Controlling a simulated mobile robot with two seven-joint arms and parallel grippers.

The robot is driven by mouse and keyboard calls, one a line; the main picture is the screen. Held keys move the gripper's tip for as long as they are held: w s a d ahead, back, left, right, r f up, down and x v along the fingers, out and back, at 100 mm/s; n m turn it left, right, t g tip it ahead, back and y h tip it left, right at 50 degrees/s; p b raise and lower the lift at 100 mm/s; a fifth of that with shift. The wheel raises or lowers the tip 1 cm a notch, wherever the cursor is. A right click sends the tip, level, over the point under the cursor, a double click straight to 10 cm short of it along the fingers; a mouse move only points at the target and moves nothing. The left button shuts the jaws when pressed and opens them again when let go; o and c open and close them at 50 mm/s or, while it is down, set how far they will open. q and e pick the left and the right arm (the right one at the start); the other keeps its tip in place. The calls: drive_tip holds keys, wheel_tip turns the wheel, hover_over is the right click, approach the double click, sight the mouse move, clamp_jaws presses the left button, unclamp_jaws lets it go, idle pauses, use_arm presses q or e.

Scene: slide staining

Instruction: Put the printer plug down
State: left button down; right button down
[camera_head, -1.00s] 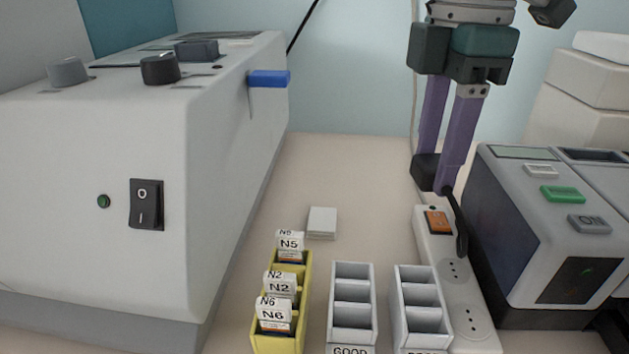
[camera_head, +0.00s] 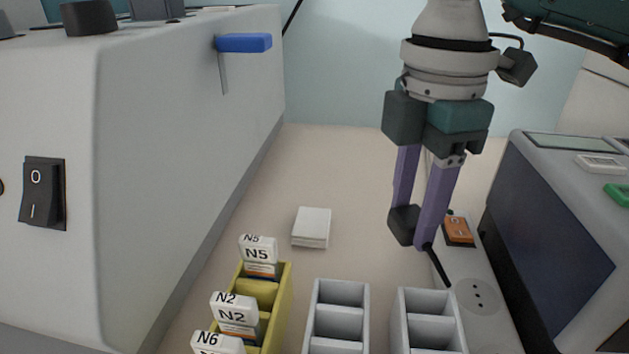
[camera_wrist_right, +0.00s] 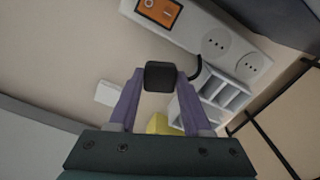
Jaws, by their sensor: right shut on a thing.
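The printer plug (camera_head: 404,225) is a black block with a black cord. My right gripper (camera_head: 414,230) is shut on it, with its purple fingers pointing down. The plug is to the left of the white power strip (camera_head: 466,265), which has an orange switch (camera_head: 459,230) and round sockets. In the right wrist view the plug (camera_wrist_right: 160,76) sits between the fingertips (camera_wrist_right: 158,84), and the strip (camera_wrist_right: 205,30) is apart from it in the picture. I cannot tell whether the plug touches the table. My left gripper is not in view.
A yellow rack (camera_head: 284,300) holds several labelled slides. Two grey racks (camera_head: 310,318) (camera_head: 400,330) stand to its right. A white stack (camera_head: 311,227) lies on the table behind them. A large white machine (camera_head: 150,150) is at left, a dark-fronted device (camera_head: 545,230) at right.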

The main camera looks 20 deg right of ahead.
sight(399, 270)
wheel_tip(399, 270, down, 5)
drive_tip(key=shift+r, duration=0.15)
drive_tip(key=shift+f+b, duration=0.55)
drive_tip(key=shift+f, duration=0.05)
drive_tip(key=shift+c, duration=1.7)
unclamp_jaws()
drive_tip(key=shift+r, duration=0.15)
wheel_tip(399, 270, up, 13)
drive_tip(key=shift+r+p, duration=0.1)
drive_tip(key=shift+p, duration=0.5)
